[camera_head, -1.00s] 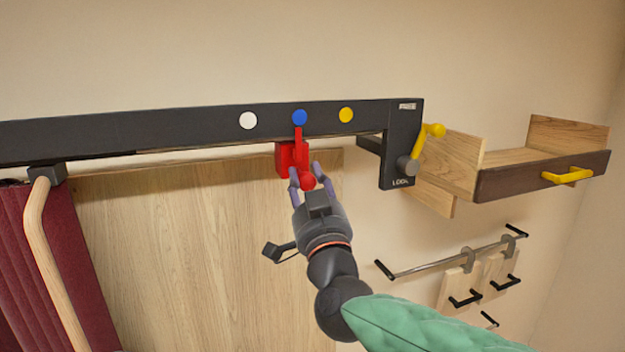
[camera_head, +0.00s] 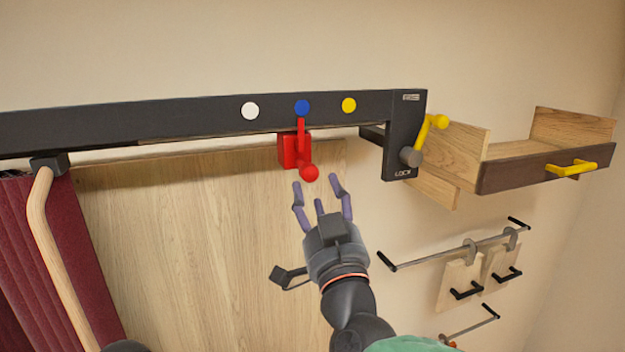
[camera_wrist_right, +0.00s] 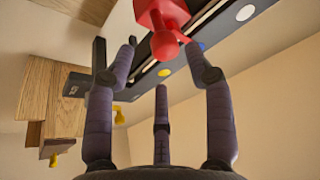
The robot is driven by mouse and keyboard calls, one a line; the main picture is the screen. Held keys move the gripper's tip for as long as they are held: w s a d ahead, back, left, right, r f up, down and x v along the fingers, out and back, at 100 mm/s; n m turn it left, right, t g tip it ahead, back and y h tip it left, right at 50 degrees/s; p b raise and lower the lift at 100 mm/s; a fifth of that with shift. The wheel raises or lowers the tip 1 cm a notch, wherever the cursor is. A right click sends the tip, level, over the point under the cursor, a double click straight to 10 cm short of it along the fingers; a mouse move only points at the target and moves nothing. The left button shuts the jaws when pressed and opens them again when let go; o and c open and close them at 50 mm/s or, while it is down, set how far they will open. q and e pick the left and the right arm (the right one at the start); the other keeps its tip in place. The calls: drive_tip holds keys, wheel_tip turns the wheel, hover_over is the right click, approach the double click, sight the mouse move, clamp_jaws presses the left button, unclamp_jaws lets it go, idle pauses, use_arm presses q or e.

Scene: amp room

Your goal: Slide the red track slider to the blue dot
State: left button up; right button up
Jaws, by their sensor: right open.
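The red track slider (camera_head: 295,150) hangs under the black rail (camera_head: 200,122), with a red pointer rising from it and a round red knob in front. The pointer's tip is just below the blue dot (camera_head: 302,107), lined up with it. My right gripper (camera_head: 322,192) is open and empty just below the knob, apart from it. My left gripper is not in view.
A white dot (camera_head: 250,111) and a yellow dot (camera_head: 349,105) flank the blue one. A lock post with a yellow lever (camera_head: 430,130) stands at the rail's right end. A wooden shelf (camera_head: 540,150) and hanging boards (camera_head: 460,280) are right; a dark red curtain (camera_head: 50,260) is left.

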drive_tip(key=v, duration=0.6)
drive_tip(key=shift+w, duration=0.1)
